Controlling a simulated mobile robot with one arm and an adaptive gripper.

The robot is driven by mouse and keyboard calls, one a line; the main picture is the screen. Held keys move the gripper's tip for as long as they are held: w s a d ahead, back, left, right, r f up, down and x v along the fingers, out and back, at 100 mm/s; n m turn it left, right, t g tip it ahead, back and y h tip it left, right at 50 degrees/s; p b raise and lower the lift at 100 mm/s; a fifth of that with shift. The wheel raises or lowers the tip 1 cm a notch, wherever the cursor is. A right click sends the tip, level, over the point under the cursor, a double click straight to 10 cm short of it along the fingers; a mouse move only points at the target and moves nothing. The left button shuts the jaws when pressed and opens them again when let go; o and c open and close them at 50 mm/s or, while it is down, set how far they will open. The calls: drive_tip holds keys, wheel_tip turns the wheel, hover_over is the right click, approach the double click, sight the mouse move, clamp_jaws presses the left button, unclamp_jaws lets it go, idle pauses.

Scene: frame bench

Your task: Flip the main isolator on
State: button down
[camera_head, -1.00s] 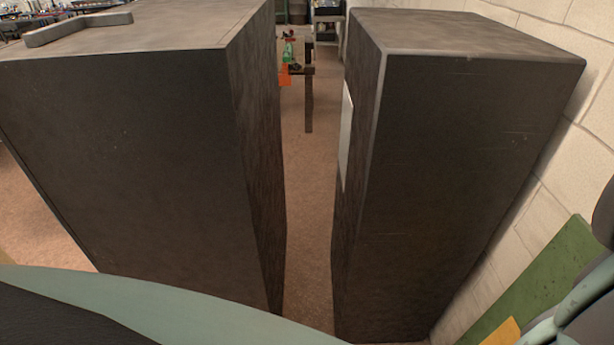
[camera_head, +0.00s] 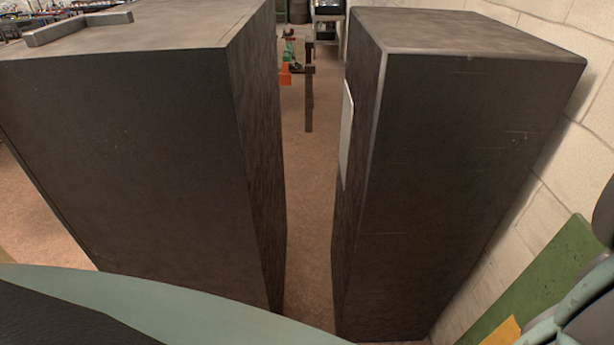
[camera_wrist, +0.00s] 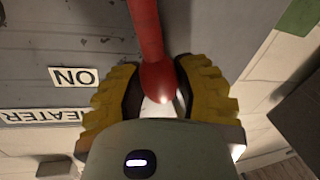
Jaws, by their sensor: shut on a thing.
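A red lever handle (camera_wrist: 152,45) runs down from the top of the wrist view and ends in a rounded tip between my finger pads. My gripper (camera_wrist: 158,88), with yellow ridged pads, is shut on this handle, one pad on each side. A white ON label (camera_wrist: 73,77) shows upside down on the grey panel (camera_wrist: 60,35) to the left. Below it is a partly cut-off label reading "EATER" (camera_wrist: 45,116). The lever's pivot is out of view. The head view shows neither the lever nor my gripper.
In the head view, two tall dark cabinets (camera_head: 120,150) and (camera_head: 455,180) stand with a narrow floor gap (camera_head: 307,200) between them. A pale block wall (camera_head: 565,150) closes the right side. A green panel (camera_head: 540,275) is at the lower right.

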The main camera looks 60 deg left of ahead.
drive_tip(key=shift+s+d+f+m+b, duration=0.2)
drive_tip(key=shift+s+d+m+b, duration=0.25)
drive_tip(key=shift+b, duration=0.7)
drive_tip(key=b, duration=0.1)
drive_tip(key=d+m+b, duration=0.1)
drive_tip(key=shift+s+r+m+t+b, duration=0.1)
drive_tip(key=shift+s+m+t+b, duration=0.1)
drive_tip(key=shift+m+t+b, duration=0.1)
drive_tip(key=shift+s+d+r+m+h+b, duration=0.2)
drive_tip(key=shift+s+d+m+h+b, duration=0.15)
drive_tip(key=shift+m+b, duration=0.35)
drive_tip(key=shift+d+r+m, duration=0.2)
drive_tip(key=shift+m, duration=0.05)
drive_tip(key=c, duration=0.6)
unclamp_jaws()
drive_tip(key=shift+s, duration=0.15)
